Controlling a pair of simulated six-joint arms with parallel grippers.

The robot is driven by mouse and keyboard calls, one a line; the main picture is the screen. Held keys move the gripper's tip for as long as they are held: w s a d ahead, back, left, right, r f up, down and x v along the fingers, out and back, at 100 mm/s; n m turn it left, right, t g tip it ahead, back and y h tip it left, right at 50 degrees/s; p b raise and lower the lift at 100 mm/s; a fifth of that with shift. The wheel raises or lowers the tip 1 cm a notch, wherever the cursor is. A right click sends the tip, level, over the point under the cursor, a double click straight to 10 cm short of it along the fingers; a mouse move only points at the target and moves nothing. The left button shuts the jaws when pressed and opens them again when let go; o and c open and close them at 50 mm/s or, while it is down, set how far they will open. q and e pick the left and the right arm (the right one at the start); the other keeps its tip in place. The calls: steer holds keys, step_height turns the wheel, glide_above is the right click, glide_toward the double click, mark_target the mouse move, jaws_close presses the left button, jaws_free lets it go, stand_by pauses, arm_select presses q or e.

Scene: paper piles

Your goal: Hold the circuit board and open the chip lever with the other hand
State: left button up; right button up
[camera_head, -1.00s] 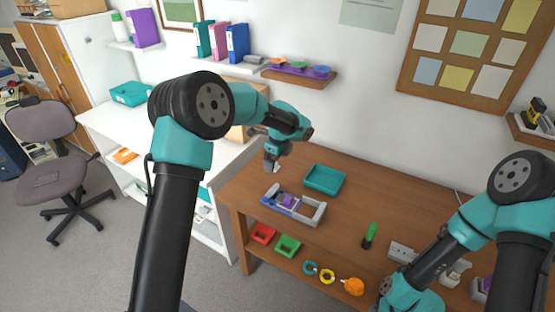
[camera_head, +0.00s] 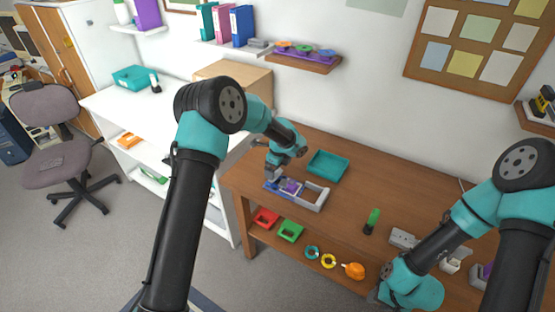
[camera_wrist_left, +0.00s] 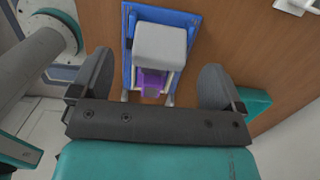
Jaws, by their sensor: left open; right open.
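The circuit board (camera_head: 270,187), blue with a purple chip (camera_head: 291,187), lies in a grey holder (camera_head: 318,200) on the wooden table. In the left wrist view the blue board (camera_wrist_left: 165,15) shows with a grey block (camera_wrist_left: 160,46) over it and the purple part (camera_wrist_left: 153,82) below that. My left gripper (camera_head: 271,176) is over the board's left end. Its open fingers (camera_wrist_left: 158,80) stand on either side of the board in the wrist view, with nothing gripped. My right gripper (camera_head: 382,293) is low at the lower right, away from the board; its fingers are mostly hidden. The lever cannot be told apart.
A teal tray (camera_head: 327,166) lies just behind the board. A green marker (camera_head: 372,220) stands to its right. A grey power strip (camera_head: 403,239) is near my right arm. The table's back right is clear.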

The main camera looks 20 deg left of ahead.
mark_target(277, 172)
arm_select(q)
steer(key=shift+w+a+f, duration=0.1)
steer(key=shift+a+f, duration=0.1)
steer(key=shift+f, duration=1.1)
steer(key=shift+a+f, duration=0.15)
steer(key=shift+f, duration=1.1)
steer(key=c, duration=0.9)
steer(key=o, duration=0.9)
steer(key=shift+r, duration=0.15)
steer(key=shift+d+r, duration=0.15)
steer(key=shift+r, duration=1.15)
steer(key=shift+d+r, duration=0.2)
steer(key=shift+r, duration=1.05)
steer(key=shift+d+r, duration=0.15)
steer(key=shift+r, duration=1.15)
